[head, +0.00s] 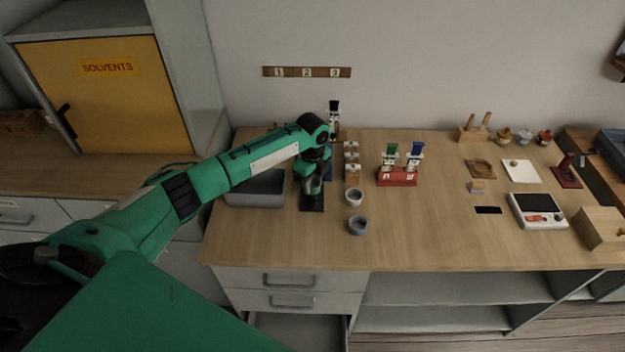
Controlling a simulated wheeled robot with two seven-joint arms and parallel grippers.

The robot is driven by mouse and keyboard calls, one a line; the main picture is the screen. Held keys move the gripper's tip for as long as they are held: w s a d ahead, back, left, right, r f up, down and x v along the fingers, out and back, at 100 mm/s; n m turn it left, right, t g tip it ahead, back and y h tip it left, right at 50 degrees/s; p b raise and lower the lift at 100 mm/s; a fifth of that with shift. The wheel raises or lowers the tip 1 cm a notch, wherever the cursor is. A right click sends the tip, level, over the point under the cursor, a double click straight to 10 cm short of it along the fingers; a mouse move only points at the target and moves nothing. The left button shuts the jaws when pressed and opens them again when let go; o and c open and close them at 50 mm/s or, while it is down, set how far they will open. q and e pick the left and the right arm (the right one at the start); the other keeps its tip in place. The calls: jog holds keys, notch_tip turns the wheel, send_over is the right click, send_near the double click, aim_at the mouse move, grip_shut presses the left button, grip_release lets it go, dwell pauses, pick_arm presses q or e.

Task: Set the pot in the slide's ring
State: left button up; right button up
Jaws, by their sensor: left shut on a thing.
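My left gripper (312,186) points down over a dark flat base (312,207) on the left part of the bench. It is shut on a small, dim thing, which looks like the pot; the fingers and arm mostly hide it. The base looks like the foot of the slide, and a black and white upright part (334,112) shows behind my wrist. The ring cannot be made out. I cannot tell whether the held thing touches anything below. My right gripper is not in view.
A white cup (354,198) and a blue-grey cup (357,226) stand close to the right of the base. A grey tray (257,190) lies left. A red stand (397,178) with green and blue items is further right. The bench's front middle is clear.

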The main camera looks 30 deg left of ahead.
pick_arm(q)
jog(key=shift+f, duration=0.25)
dwell(0.5)
jog(key=o, duration=1)
jog(key=shift+r, duration=0.1)
jog(key=shift+r+p, duration=2.45)
jog(key=shift+p, duration=0.15)
